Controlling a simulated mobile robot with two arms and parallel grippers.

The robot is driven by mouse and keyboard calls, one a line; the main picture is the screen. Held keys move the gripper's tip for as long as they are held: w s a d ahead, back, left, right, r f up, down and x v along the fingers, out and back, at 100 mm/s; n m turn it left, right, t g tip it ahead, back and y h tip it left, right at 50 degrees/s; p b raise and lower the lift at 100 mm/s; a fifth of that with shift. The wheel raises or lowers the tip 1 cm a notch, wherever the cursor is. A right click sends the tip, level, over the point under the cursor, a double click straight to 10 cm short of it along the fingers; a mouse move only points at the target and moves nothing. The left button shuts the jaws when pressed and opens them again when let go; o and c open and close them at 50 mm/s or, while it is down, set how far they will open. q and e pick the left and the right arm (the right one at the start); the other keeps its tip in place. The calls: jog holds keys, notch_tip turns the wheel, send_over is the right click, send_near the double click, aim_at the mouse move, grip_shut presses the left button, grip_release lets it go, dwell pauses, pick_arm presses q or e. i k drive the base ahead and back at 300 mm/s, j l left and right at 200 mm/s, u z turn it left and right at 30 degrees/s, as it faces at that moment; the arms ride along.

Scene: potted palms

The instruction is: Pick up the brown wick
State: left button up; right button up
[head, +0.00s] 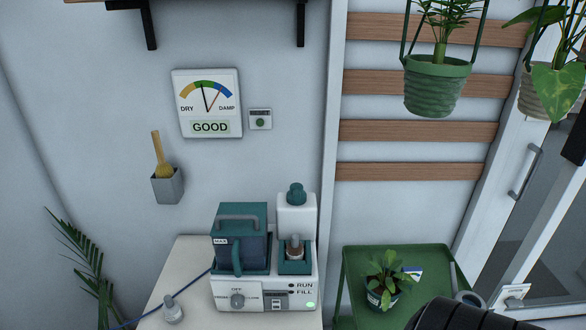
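A humidifier-like machine (262,296) stands on a pale table, with a teal water tank (240,250) on its left and a white bottle (296,216) with a teal cap at its back. A small brownish cylinder with a pale lower part, which looks like the brown wick (295,246), stands upright in a teal socket at the machine's right. The socket hides its lower end. Neither of my grippers is in view. Only a dark ribbed part, probably of my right arm, shows at the bottom right.
A small grey fitting (172,312) and a blue cord lie on the pale table (185,265). A green stand (352,275) holds a small potted plant (384,280). Hanging pots (435,88) are at upper right. A wall holder (167,186) carries a brush.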

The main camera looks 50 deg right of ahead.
aim_at(294, 250)
jog(key=z, duration=1.5)
